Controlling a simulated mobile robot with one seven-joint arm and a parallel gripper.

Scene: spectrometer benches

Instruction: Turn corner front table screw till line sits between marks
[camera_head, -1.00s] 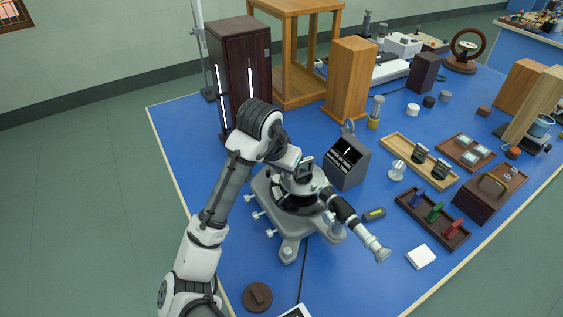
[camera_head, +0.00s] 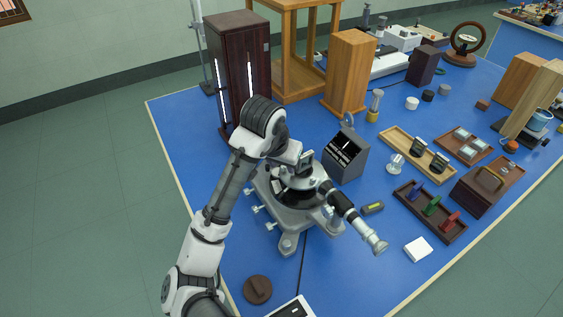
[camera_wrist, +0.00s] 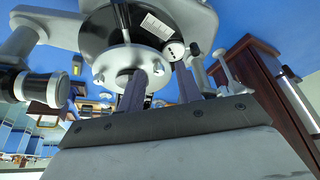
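The spectrometer (camera_head: 290,215) stands on the blue bench with its telescope pointing toward the lower right. My arm reaches over its round table, and the fingers are hidden in the head view. In the wrist view, my gripper (camera_wrist: 160,80) has its two dark fingers apart, beside the silver hub and small screws (camera_wrist: 157,69) of the black round table (camera_wrist: 125,35). I see nothing held between the fingertips. Which screw is the corner front one I cannot tell. The grey display box (camera_head: 346,157) shows a bright line on a black screen; its marks are too small to read.
A dark wooden cabinet (camera_head: 239,75) stands close behind my arm. A spirit level (camera_head: 373,207), a dark rack with coloured pieces (camera_head: 405,195) and a white block (camera_head: 418,249) lie to the right. A brown disc (camera_head: 257,289) lies in front.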

